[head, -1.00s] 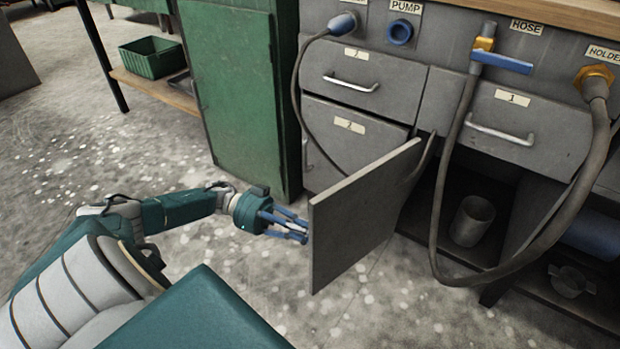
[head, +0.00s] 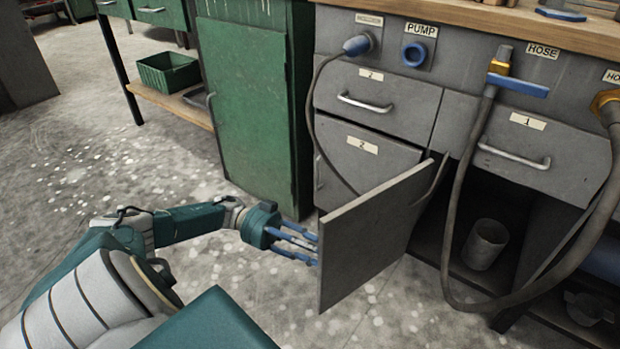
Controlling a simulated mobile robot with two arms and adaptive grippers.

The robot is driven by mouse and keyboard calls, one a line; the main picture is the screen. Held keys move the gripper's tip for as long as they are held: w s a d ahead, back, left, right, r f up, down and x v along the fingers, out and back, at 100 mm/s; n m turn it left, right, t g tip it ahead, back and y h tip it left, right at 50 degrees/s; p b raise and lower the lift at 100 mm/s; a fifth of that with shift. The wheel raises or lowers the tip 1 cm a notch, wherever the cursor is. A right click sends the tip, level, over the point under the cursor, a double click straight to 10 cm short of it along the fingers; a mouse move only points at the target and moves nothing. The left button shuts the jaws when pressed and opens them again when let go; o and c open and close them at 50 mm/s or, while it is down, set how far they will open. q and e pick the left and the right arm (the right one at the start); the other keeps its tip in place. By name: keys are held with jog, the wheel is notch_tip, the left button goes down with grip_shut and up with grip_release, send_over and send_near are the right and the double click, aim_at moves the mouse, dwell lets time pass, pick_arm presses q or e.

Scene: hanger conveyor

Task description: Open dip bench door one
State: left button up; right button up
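A grey cabinet door (head: 370,240) of the bench stands swung out into the room, below and left of the drawer labelled 1 (head: 540,150). Its number label is not visible. The dark compartment (head: 465,200) beside it is exposed and holds a grey metal cup (head: 485,244). My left gripper (head: 313,250) is low at the left of the door, its blue fingers apart and pointing at the door's free edge. The fingertips are at or just behind that edge; I cannot tell if they touch. No object shows between them. My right gripper is out of view.
A closed door labelled 2 (head: 362,155) sits left of the compartment. A thick hose (head: 447,225) loops down in front of the opening. A green cabinet (head: 250,110) stands left of the bench. The speckled floor (head: 110,150) at left is clear.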

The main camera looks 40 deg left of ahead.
pick_arm(q)
jog(key=v, duration=0.7)
dwell(0.6)
